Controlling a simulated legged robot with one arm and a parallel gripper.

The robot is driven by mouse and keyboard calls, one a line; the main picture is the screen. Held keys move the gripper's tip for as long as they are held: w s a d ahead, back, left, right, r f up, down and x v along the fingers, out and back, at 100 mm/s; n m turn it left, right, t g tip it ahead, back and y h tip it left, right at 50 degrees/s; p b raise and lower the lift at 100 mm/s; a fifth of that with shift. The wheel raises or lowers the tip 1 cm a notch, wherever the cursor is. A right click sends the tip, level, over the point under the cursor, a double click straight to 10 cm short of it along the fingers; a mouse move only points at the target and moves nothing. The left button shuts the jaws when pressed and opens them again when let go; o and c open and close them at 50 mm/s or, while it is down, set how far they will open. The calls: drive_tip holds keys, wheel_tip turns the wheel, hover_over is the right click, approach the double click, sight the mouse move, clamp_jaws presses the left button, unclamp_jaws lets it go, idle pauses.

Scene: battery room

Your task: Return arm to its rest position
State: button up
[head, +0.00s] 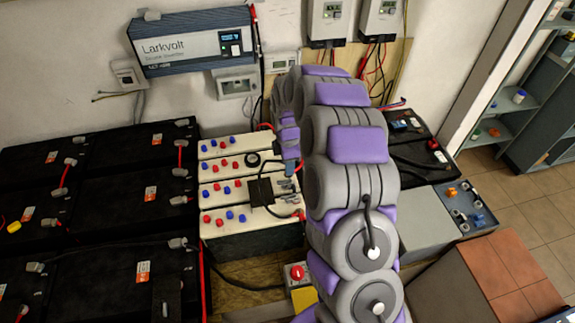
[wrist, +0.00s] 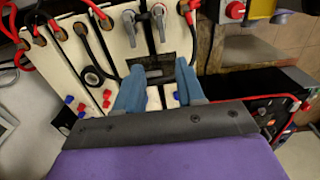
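My arm (head: 348,145) is stretched out over the battery room. My gripper (wrist: 160,82) shows two blue fingers standing apart, with a gap between them; I see nothing clamped in it. In the head view only a bluish part of the gripper shows beside the arm, near the right end of the white batteries (head: 225,245); the arm hides the rest. A black box (head: 261,190) with a cable lies on the white batteries. In the wrist view the dark box (wrist: 178,68) shows beyond and between the fingertips; whether they touch it I cannot tell.
Black batteries (head: 130,157) fill the left. A Larkvolt inverter (head: 193,42) and wall boxes hang behind the arm. A red button on a yellow box (head: 303,297) stands close to the arm. A grey box (head: 425,222) is at the right; tiled floor (head: 525,195) is open beyond.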

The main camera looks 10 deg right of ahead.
idle(0.4)
drive_tip(key=s+a+r+m, duration=0.1)
drive_tip(key=s+r+m, duration=0.7)
drive_tip(key=s+r, duration=0.85)
drive_tip(key=s+d+r+m+g, duration=0.1)
drive_tip(key=s+m, duration=0.9)
drive_tip(key=s, duration=1.6)
drive_tip(key=shift+r+g, duration=0.4)
drive_tip(key=shift+r, duration=0.3)
drive_tip(key=shift+w, duration=0.1)
drive_tip(key=shift+c, duration=0.3)
